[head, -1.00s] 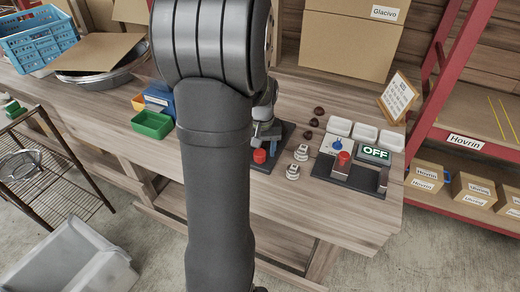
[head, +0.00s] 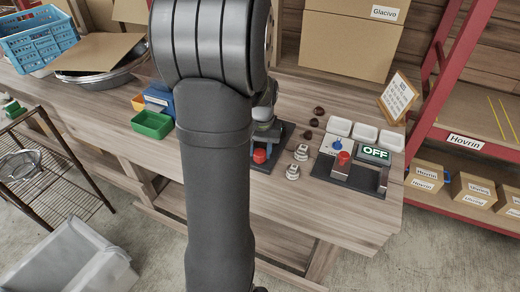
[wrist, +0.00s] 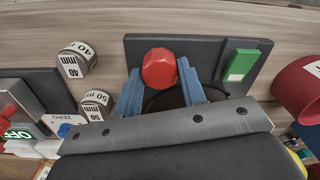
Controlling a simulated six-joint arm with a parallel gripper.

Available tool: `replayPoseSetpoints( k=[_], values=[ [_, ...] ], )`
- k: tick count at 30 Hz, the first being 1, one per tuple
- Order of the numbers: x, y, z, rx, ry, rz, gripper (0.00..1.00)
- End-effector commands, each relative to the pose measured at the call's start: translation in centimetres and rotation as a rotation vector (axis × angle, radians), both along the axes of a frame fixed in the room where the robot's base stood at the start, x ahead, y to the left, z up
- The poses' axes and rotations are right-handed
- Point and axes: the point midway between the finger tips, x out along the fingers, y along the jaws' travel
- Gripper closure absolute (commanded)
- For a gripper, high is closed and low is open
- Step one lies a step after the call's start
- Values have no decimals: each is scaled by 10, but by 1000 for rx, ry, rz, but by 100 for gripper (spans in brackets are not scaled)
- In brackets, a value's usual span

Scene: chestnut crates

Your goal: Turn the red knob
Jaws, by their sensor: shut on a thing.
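The red knob (wrist: 160,68) is faceted and sits on a dark base plate (wrist: 215,48) on the workbench. In the wrist view it lies between the two blue fingers of my gripper (wrist: 161,84), which is shut on it. In the head view the knob (head: 260,156) shows below my gripper (head: 266,138), partly covered by a finger. My arm hides much of the area to its left. A green block (wrist: 239,65) lies on the same plate, right of the knob.
Two grey marked pieces (head: 301,152) (head: 293,171) stand right of the plate. Farther right is a unit with another red part (head: 343,157) and an OFF display (head: 375,153). A green bin (head: 152,124) stands left of my arm. The bench's front right is clear.

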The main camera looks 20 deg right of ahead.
Motion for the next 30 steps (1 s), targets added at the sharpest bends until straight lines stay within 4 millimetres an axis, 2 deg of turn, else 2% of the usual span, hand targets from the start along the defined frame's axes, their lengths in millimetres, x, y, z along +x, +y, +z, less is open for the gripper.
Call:
replayPoseSetpoints(
  k=[15, 30],
  values=[
    [-1, 0, 0, 1, 2, -327, 86],
    [-1, 1, 0, 1, 2, -390, 86]
  ],
)
